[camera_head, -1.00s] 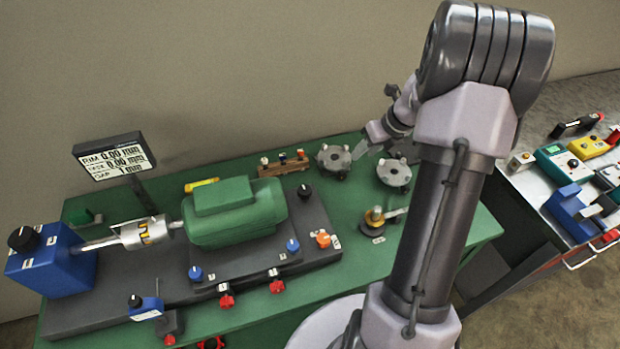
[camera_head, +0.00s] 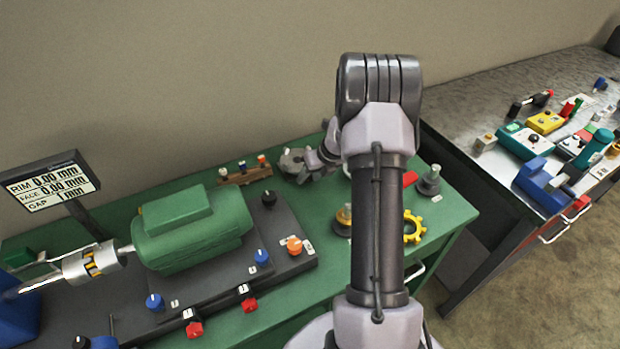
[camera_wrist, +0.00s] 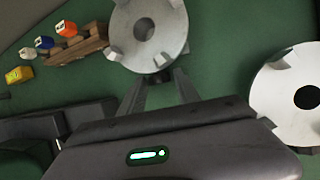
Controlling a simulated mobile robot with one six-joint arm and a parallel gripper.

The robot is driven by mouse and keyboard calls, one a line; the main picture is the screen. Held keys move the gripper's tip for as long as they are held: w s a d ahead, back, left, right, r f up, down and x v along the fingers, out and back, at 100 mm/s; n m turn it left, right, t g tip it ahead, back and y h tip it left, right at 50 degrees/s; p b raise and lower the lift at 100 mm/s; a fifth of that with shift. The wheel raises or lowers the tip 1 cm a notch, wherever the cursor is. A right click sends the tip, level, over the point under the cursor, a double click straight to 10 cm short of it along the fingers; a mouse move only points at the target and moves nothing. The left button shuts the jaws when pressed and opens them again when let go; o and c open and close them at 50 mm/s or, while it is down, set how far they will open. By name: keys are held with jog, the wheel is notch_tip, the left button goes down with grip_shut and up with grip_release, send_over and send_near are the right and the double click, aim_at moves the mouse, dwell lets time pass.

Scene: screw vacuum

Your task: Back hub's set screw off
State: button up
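Two grey jawed hubs lie on the green table. The back hub (camera_head: 293,160) is beside the small wooden rack; in the wrist view its round face and dark bore (camera_wrist: 148,28) are at the top. The other hub (camera_wrist: 292,97) is at the right of the wrist view; my arm mostly hides it in the head view. My gripper (camera_wrist: 158,76) has its two fingers apart with nothing seen between them. The fingertips are at the near edge of the back hub; I cannot tell whether they touch it. I cannot make out the set screw clearly.
The wooden rack (camera_head: 244,175) holds several coloured-top pieces left of the back hub. The green motor (camera_head: 190,227) on its dark base stands further left. A yellow gear (camera_head: 414,226) and a grey knobbed piece (camera_head: 430,181) are right of my arm. A second bench (camera_head: 485,120) is at right.

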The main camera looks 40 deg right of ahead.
grip_shut()
jog(key=r+h+p, duration=0.1)
jog(key=p, duration=0.2)
jog(key=shift+a, duration=0.3)
jog(key=p, duration=0.1)
jog(key=h+p, duration=0.1)
jog(key=shift+a+r+n+g+h+p, duration=0.1)
jog(key=shift+r+n+g+h+p, duration=0.05)
jog(key=shift+n+g+h+p, duration=0.2)
jog(key=h+p, duration=0.1)
jog(key=p, duration=0.2)
jog(key=shift+w+f, duration=0.1)
jog(key=shift+f, duration=0.1)
jog(key=shift+f+h+p, duration=0.35)
jog(key=shift+f+p, duration=0.05)
jog(key=shift+p, duration=0.3)
grip_release()
